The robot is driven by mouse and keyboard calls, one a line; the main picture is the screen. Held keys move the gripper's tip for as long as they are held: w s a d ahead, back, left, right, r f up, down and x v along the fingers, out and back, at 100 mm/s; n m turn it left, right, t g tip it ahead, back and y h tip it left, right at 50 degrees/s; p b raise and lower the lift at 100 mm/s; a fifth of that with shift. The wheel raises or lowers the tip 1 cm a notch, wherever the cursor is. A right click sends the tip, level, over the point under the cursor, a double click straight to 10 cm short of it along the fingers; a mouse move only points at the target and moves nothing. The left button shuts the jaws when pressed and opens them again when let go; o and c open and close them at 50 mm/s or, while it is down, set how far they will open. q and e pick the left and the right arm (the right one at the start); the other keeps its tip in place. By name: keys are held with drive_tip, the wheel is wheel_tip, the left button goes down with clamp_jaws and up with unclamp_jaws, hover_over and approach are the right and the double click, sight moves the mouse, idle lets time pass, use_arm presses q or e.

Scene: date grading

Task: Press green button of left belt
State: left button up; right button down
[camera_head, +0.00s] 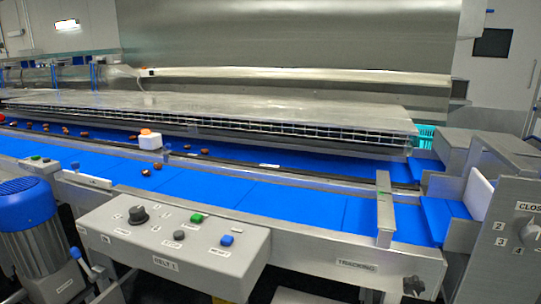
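A grey control box (110,250), with a label that seems to read BELT 1, stands at the front of the blue belt. On its sloped top are a green button (197,218), a blue button (227,240), a black dial (138,214) and a small grey knob (179,235). A second, smaller control box (44,168) farther left also has a green button (36,157). The blue belt (290,201) runs across the view behind both boxes. Neither of my grippers is in view, and nothing touches the buttons.
Several brown dates lie on the belts, near a white box with an orange top (150,142). A blue-capped motor (30,205) stands at the lower left. A metal post (385,210) and a numbered panel (510,225) stand at the right.

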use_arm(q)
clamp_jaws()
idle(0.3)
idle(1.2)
